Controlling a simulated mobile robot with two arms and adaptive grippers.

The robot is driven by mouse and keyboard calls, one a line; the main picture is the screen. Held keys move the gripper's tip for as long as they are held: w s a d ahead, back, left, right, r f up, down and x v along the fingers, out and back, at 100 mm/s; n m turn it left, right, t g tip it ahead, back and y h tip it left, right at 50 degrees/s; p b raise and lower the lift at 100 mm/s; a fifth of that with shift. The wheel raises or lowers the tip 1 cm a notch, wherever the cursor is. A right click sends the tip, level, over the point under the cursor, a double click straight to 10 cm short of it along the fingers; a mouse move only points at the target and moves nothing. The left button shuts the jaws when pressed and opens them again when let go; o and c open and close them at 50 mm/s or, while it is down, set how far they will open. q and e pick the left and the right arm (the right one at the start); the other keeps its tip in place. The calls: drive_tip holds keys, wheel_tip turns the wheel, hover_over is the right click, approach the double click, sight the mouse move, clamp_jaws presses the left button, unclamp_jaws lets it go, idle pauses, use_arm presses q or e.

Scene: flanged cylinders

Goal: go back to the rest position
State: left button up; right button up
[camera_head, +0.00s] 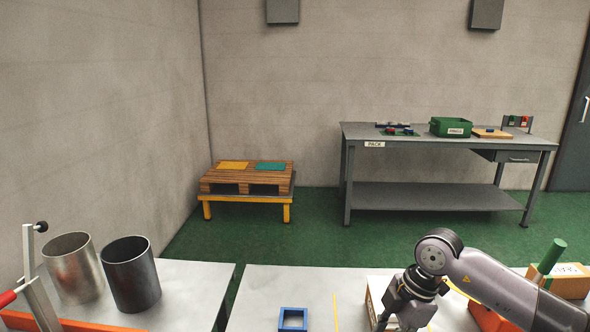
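My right arm comes in from the right, and its gripper (399,318) points down near the bottom edge, over the front table (262,285). The fingertips are partly cut off by the picture edge, so I cannot tell whether it is open or shut or holds anything. A light wooden box-like thing (374,290) is partly hidden behind this gripper. My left gripper is not in view. Two open metal cylinders stand upright at the left, a shiny one (72,268) and a dark one (132,276).
A blue square frame (293,319) lies on the front table. A red-handled clamp (35,290) stands at far left. An orange box (571,283) and a green cylinder (551,256) are near my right arm. A pallet stand (246,180) and packing bench (440,197) stand behind, across green floor.

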drive_tip(key=s+a+r+n+y, duration=0.25)
drive_tip(key=a+y, duration=0.25)
drive_tip(key=a, duration=0.4)
drive_tip(key=s+a+r+n+y, duration=0.2)
drive_tip(key=s+a+y, duration=0.15)
drive_tip(key=a, duration=0.65)
wheel_tip(320, 180, up, 12)
drive_tip(key=w+a+m+t+y, duration=0.2)
drive_tip(key=m+t+y, duration=0.4)
drive_tip(key=t+y, duration=0.25)
drive_tip(key=w+d+f+m+t+h, duration=0.3)
drive_tip(key=w+d+m+t+h, duration=0.1)
drive_tip(key=d+m+t+h, duration=0.75)
drive_tip(key=s+d+f+m+g+h, duration=0.3)
drive_tip(key=d+f+m+g+h, duration=0.4)
drive_tip(key=f, duration=0.7)
drive_tip(key=s+d+f+n+g+h, duration=0.1)
drive_tip(key=s+d+f+g, duration=0.3)
drive_tip(key=s+f, duration=0.6)
drive_tip(key=s+d+f+n+g+h, duration=0.15)
drive_tip(key=s+f+g, duration=0.4)
drive_tip(key=s, duration=0.75)
wheel_tip(320, 180, down, 27)
drive_tip(key=s+g+y, duration=0.1)
drive_tip(key=s, duration=0.1)
drive_tip(key=s+d+f+g, duration=0.1)
drive_tip(key=s+d+f, duration=0.2)
drive_tip(key=s+f, duration=1.3)
drive_tip(key=shift+s, duration=0.4)
